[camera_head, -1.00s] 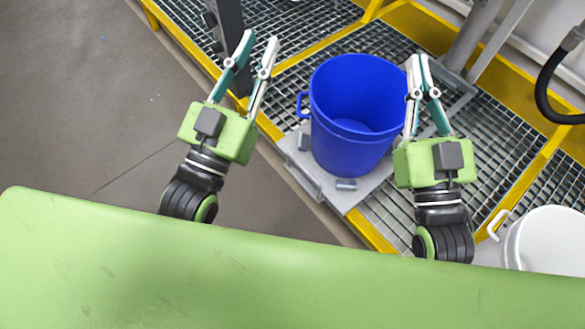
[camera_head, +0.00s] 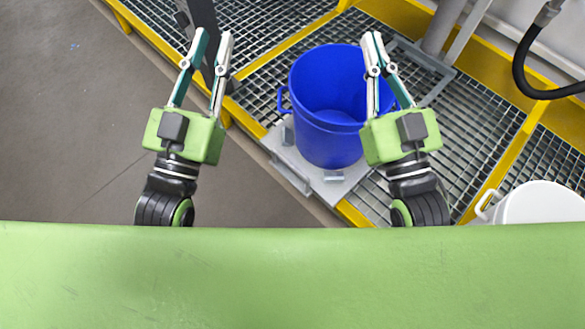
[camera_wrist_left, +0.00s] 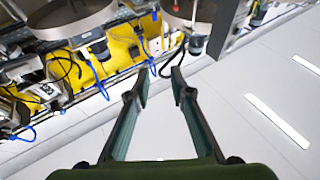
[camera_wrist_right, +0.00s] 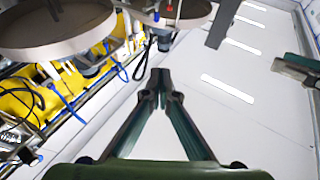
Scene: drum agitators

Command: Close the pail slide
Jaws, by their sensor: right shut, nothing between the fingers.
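A blue pail (camera_head: 328,110) stands upright on a grey slide plate (camera_head: 335,188) over the metal grating in the head view. The plate sticks out over the platform's yellow front edge and has a handle bar (camera_head: 287,174) at its front. My left gripper (camera_head: 211,38) is open and empty, to the left of the pail and apart from it. My right gripper (camera_head: 373,40) is shut and empty. It overlaps the pail's right side in the picture; whether it touches the pail cannot be told. The wrist views show neither pail nor slide.
A white bucket (camera_head: 540,203) stands at the lower right. A dark post (camera_head: 203,25) rises behind my left gripper. A black hose (camera_head: 525,70) hangs at the upper right. The grey floor (camera_head: 70,110) at the left is clear.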

